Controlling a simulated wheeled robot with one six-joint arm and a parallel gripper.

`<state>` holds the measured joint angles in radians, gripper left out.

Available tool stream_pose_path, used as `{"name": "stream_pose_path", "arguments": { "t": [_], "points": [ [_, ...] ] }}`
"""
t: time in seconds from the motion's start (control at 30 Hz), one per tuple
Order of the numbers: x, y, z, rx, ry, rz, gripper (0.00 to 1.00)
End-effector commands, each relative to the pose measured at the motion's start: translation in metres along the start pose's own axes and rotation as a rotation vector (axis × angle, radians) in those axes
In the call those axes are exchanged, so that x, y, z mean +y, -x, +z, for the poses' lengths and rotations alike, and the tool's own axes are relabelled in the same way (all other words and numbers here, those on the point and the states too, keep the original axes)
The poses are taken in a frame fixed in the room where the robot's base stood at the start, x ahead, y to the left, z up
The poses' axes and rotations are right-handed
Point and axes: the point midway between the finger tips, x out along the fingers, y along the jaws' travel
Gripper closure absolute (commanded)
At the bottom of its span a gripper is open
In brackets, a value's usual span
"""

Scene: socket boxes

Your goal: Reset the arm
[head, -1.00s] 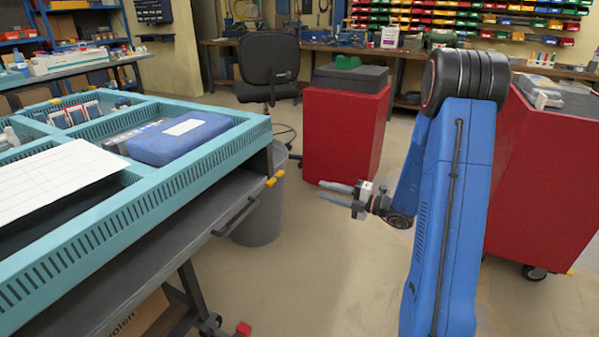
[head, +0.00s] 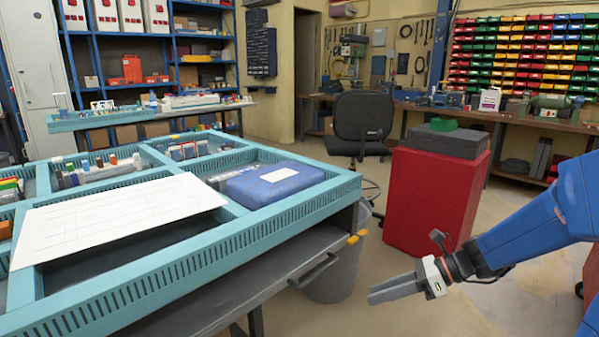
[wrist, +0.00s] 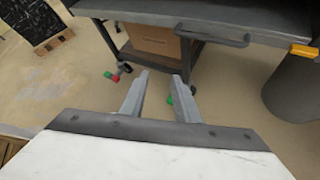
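My blue arm reaches in from the right edge of the head view. My gripper (head: 395,289) is in front of the red cabinet and to the right of the teal-framed workbench, held over open floor. In the wrist view its two grey fingers (wrist: 163,97) stand apart with nothing between them but the floor and the bench's underside beyond. The gripper is open and empty.
The teal workbench tray (head: 190,267) holds a white sheet (head: 112,215) and a blue case (head: 275,180). A grey bin (head: 335,277) stands at its corner. A red cabinet (head: 432,200) and black chair (head: 361,122) stand behind. A cardboard box (wrist: 153,39) sits under the bench.

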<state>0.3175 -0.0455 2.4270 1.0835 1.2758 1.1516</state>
Motion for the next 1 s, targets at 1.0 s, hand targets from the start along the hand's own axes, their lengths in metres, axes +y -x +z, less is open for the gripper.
{"name": "stream_pose_path", "arguments": {
  "t": [1.0],
  "points": [
    [0.140,0.097,-0.082,1.002,1.839,0.289,0.71]
  ]
}}
